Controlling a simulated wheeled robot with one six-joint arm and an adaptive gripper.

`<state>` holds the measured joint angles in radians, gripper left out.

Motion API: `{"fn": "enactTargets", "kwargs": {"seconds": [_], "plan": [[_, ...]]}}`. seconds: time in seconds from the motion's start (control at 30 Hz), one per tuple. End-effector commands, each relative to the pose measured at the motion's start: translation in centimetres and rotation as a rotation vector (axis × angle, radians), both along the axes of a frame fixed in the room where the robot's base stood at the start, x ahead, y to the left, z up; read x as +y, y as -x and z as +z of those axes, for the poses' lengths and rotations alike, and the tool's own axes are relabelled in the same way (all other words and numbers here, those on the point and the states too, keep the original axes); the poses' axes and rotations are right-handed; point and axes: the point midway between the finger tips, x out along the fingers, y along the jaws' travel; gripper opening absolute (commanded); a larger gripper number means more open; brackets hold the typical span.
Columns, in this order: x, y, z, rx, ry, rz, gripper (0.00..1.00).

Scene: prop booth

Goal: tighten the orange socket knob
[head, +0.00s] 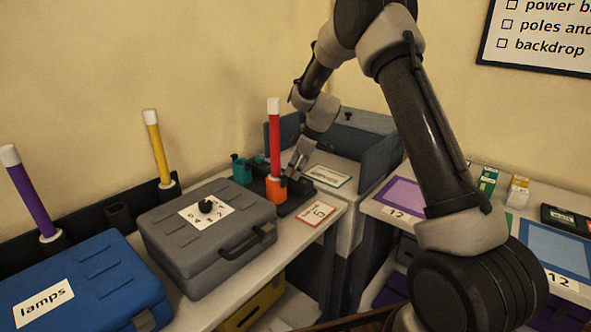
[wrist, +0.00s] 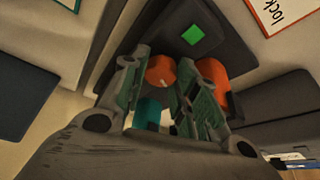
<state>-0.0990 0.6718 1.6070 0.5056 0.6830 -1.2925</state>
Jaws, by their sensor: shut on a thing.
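The orange socket (head: 277,189) stands on a dark base (head: 296,204), with a red pole (head: 275,140) with a white top upright in it. In the wrist view an orange part, likely the socket (wrist: 213,76), shows beside the right finger. The round orange knob (wrist: 160,70), with a small white mark, sits between the fingers of my gripper (wrist: 158,78). My gripper (head: 294,172) is shut on the knob, just right of the red pole in the head view, where the knob is hard to make out. A green square (wrist: 193,34) shows on the base.
A teal socket (head: 242,171) stands left of the orange one. A grey case (head: 195,250) with a black dial and a blue case (head: 95,280) fill the bench to the left. Purple (head: 31,195) and yellow (head: 157,150) poles stand behind them. Cards lie near the base.

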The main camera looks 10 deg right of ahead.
Motion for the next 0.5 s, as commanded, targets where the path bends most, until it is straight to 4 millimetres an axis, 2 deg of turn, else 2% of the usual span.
{"fn": "enactTargets", "kwargs": {"seconds": [0.2,0.23,0.3,0.33,0.5], "plan": [[-0.05,-0.07,0.07,-0.002,0.000,0.000,0.06],[-0.05,-0.07,0.07,-0.002,0.000,0.000,0.35],[-0.05,-0.06,0.06,-0.002,0.000,0.000,0.48],[-0.05,-0.06,0.06,-0.002,0.000,0.000,0.50],[-0.03,-0.03,0.03,-0.001,0.001,0.001,0.50]]}}
